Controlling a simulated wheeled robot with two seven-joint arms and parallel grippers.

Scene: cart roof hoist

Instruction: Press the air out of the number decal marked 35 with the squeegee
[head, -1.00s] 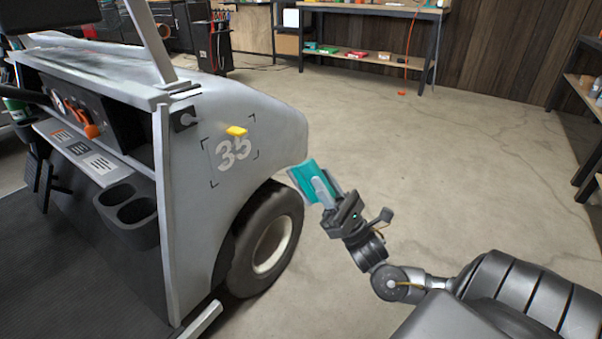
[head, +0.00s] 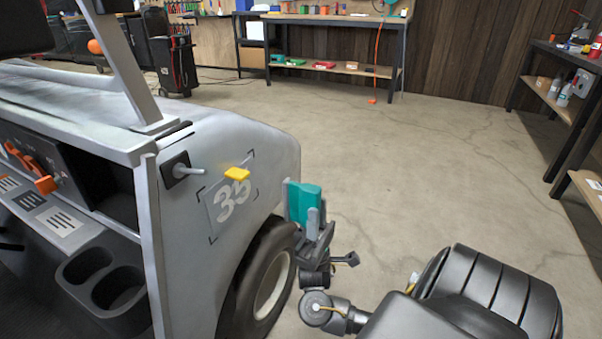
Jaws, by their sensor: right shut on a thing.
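The number decal marked 35 (head: 232,203) is on the grey side panel of the cart, inside black corner marks. A small yellow block (head: 237,174) sits at its top edge and covers part of it. My right gripper (head: 313,228) is shut on a flat teal piece, which I take for the squeegee (head: 303,200). The squeegee is held upright, to the right of the decal and apart from it, by the cart's rounded corner above the wheel. I cannot tell whether it touches the cart. My left gripper is not in view.
The cart (head: 270,150) fills the left side, with a black wheel (head: 262,285) below the decal. A short grey peg on a black mount (head: 180,170) sticks out left of the decal. Open concrete floor (head: 400,180) lies to the right. Workbenches stand at the back and far right.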

